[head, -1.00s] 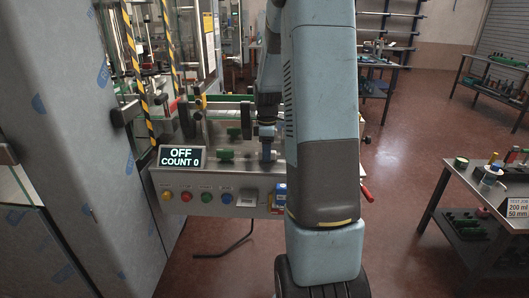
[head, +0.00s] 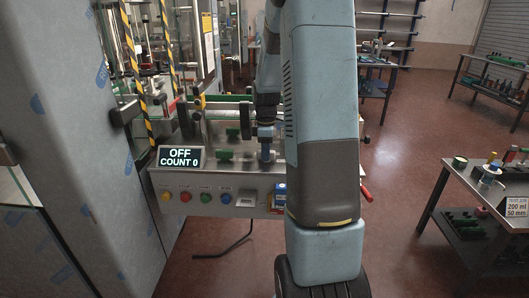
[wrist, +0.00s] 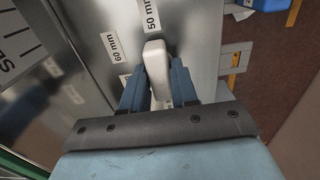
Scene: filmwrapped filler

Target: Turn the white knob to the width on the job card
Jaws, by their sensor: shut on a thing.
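The white knob (wrist: 154,58) is a narrow bar seen in the wrist view, on a metal plate with printed width labels. Its far end points close to the 50 mm label (wrist: 152,15). The 60 mm label (wrist: 111,46) lies to its left, and another label is partly hidden by a finger. My gripper (wrist: 158,72) is shut on the knob, one blue finger along each side. In the head view my gripper (head: 266,152) is low over the machine, and the knob cannot be made out there. The job card (head: 516,207) reads TEST JOB, 200 ml, 50 mm.
A display (head: 180,157) reads OFF, COUNT 0, above a row of coloured buttons (head: 205,198). A tall wrapped cabinet (head: 75,130) stands at the left. A bench (head: 470,190) is at the right, with open floor (head: 410,150) between it and the machine.

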